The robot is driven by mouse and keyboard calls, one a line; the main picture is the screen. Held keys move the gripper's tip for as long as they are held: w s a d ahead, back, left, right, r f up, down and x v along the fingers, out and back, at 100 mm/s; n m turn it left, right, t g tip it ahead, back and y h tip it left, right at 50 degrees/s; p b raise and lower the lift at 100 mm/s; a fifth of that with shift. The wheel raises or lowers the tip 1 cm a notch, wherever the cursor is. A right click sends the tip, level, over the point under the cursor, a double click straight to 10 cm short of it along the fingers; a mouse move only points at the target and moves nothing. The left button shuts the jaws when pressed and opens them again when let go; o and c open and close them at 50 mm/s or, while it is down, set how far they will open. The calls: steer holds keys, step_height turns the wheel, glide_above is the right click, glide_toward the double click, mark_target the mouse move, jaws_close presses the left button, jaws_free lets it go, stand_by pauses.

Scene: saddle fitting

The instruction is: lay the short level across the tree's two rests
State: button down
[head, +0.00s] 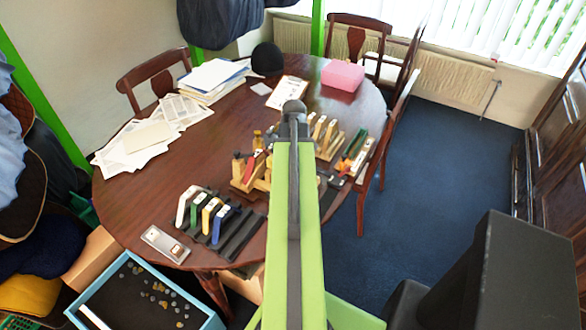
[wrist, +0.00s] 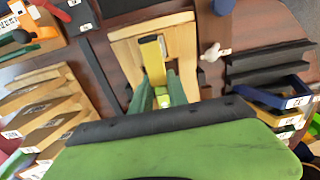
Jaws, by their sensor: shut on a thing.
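My gripper (wrist: 162,92) is shut on a short yellow level (wrist: 154,60) in the wrist view. The level has a greenish vial near the fingers and points away from my palm. It shows over a pale wooden frame (wrist: 122,35), which looks like the tree. I cannot tell whether the level touches the wood. The frame's near part and its rests are partly hidden by my fingers and the level. In the head view my own arm hides the gripper and the level. Wooden pieces (head: 240,182) show just left of the arm there.
A black rack (head: 238,238) holds several coloured pieces, and shows at the right in the wrist view (wrist: 270,60). More wooden pieces (head: 330,148) stand right of my arm. A grey device (head: 165,244), papers (head: 150,137) and a pink box (head: 342,75) lie on the table (head: 135,195).

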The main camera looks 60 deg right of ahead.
stand_by(0.3)
steer(key=c, duration=1.2)
jaws_free()
steer(key=shift+o, duration=0.4)
steer(key=o, duration=0.3)
step_height(320, 180, up, 5)
steer(key=p, duration=0.5)
steer(key=shift+r, duration=0.1)
